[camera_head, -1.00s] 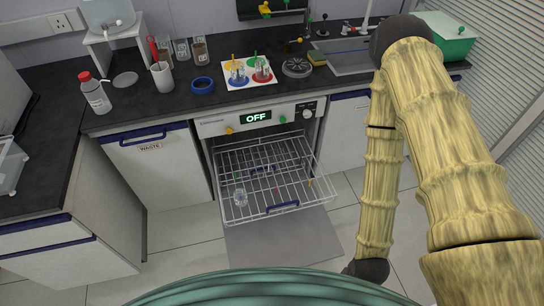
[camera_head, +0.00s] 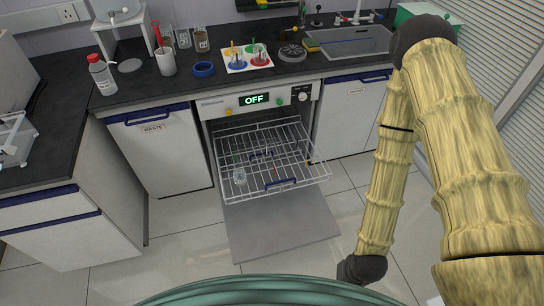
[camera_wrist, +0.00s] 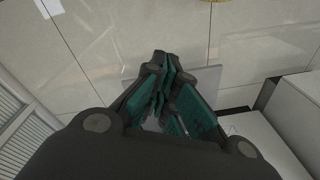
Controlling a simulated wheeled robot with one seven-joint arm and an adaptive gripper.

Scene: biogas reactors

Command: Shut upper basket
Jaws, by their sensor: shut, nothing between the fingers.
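The upper basket (camera_head: 240,188) is a wire rack pulled out of the dishwasher (camera_head: 262,100), above its lowered grey door (camera_head: 280,222). A blue handle (camera_head: 280,183) is on the basket's front edge. A small clear glass (camera_head: 240,176) stands in its front left part. My gripper (camera_wrist: 163,70) shows only in the wrist view, with dark, green-padded fingers shut and empty. A pale grey panel behind the fingers may be the lowered door; I see no basket clearly there. In the head view my arm hangs to the right of the basket, apart from it, and hides its own gripper.
White cabinets flank the dishwasher. Tiled floor is free on both sides of the door.

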